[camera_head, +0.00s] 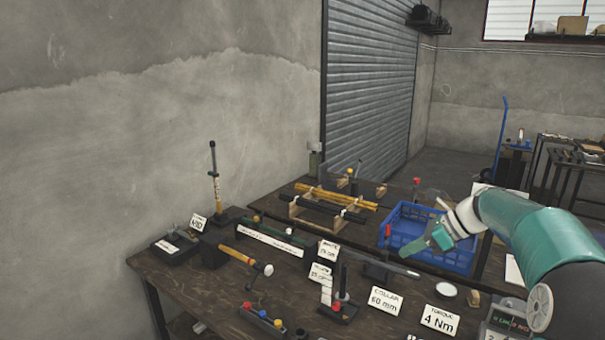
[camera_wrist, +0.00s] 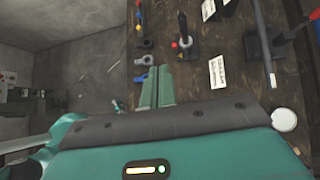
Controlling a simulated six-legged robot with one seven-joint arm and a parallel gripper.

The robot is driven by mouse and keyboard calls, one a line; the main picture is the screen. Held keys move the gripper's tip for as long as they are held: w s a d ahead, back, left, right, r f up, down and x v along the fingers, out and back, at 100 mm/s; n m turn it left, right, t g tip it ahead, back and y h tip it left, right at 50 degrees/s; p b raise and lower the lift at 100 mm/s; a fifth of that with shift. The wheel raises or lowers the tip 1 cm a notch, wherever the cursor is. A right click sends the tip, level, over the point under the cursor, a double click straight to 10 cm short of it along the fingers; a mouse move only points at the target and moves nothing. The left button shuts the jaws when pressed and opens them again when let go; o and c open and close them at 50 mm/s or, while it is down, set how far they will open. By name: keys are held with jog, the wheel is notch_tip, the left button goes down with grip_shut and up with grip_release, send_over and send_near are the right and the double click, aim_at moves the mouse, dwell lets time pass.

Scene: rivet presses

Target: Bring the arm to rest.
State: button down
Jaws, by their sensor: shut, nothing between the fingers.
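My arm (camera_head: 535,235) reaches in from the right of the head view, teal and dark grey. My gripper (camera_head: 406,251) hangs above the workbench (camera_head: 190,290), in front of the blue crate (camera_head: 403,222). Its green fingers lie side by side in the wrist view (camera_wrist: 158,72), shut with nothing between them. In that view the fingertips are beside the bench edge, near dark ring-ended tools (camera_wrist: 145,60). I cannot tell how high the gripper is above the bench.
The bench holds a "COLLAR 60 mm" card (camera_head: 384,300), a "TORQUE 4 Nm" card (camera_head: 439,320), a yellow-handled hammer (camera_head: 238,256) and an upright press (camera_head: 214,180). A rack with yellow and black bars (camera_head: 335,200) stands behind. Bare floor (camera_wrist: 85,45) shows beside the bench.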

jog(key=s+a+r+n+h, duration=0.2)
jog(key=s+a+n+h, duration=0.1)
jog(key=s+a+n, duration=0.4)
jog(key=s+a+f+n+h, duration=0.1)
jog(key=s+n+h, duration=0.1)
jog(key=s+n, duration=0.3)
jog(key=s+a+f+n+t+h, duration=0.1)
jog(key=s+n, duration=0.5)
jog(key=s, duration=0.6)
jog(key=s+a+f+n+t+h, duration=0.1)
jog(key=s+f+n+h, duration=0.1)
jog(key=s+n, duration=0.4)
jog(key=s, duration=0.3)
jog(key=shift+a+h, duration=0.15)
jog(key=shift+h, duration=0.25)
jog(key=shift+w, duration=0.1)
